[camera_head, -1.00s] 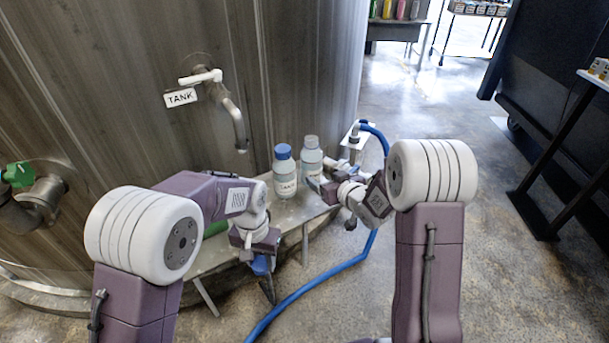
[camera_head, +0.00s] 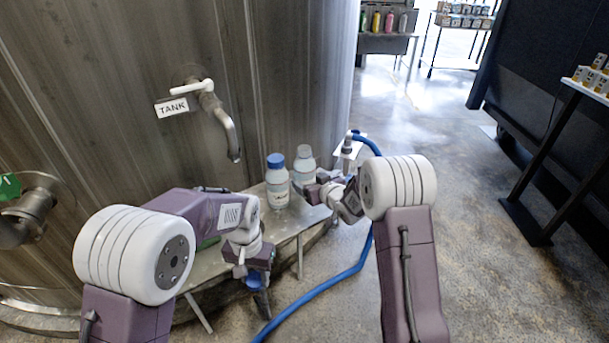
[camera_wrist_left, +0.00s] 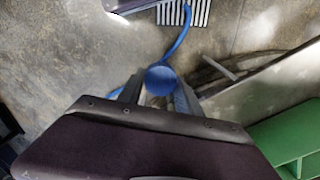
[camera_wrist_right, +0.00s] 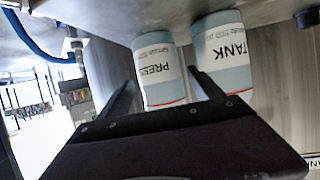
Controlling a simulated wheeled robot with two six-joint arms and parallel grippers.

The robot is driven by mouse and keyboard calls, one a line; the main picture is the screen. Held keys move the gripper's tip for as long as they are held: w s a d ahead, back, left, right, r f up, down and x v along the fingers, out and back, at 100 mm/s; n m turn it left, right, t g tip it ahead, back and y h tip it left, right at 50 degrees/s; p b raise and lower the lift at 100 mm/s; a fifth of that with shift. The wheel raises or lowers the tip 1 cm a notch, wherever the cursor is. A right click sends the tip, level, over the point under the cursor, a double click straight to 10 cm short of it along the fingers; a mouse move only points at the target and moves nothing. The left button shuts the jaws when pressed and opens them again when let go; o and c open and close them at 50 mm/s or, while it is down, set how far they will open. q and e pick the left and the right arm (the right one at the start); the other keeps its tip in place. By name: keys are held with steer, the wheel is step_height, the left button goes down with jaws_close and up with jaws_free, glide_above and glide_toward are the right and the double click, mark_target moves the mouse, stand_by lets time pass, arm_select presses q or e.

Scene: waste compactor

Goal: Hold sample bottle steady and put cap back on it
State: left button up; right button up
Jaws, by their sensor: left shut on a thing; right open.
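The PRESS bottle (camera_head: 304,169) stands upright and uncapped on the metal bench, beside the TANK bottle (camera_head: 278,188), which wears a blue cap (camera_head: 275,160). In the right wrist view the PRESS bottle (camera_wrist_right: 157,75) shows between the open fingers of my right gripper (camera_wrist_right: 163,92); I cannot tell whether they touch it. The TANK bottle (camera_wrist_right: 224,55) is just to its right there. My left gripper (camera_head: 262,290) is shut on a loose blue cap (camera_wrist_left: 160,80), held low in front of the bench, apart from the bottles.
The metal bench (camera_head: 232,245) runs along the large tank, under a spout (camera_head: 228,135) with a TANK sign (camera_head: 172,107). A blue hose (camera_head: 325,287) crosses the floor in front. A green object (camera_wrist_left: 288,140) shows in the left wrist view. Open floor lies to the right.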

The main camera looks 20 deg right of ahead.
mark_target(308, 153)
arm_select(q)
steer(key=shift+f+b, duration=0.65)
arm_select(e)
steer(key=x, duration=0.4)
steer(key=shift+w+d+f, duration=0.1)
steer(key=shift+w+f, duration=0.05)
steer(key=shift+f, duration=0.2)
steer(key=shift+w+f, duration=0.1)
steer(key=shift+w, duration=0.25)
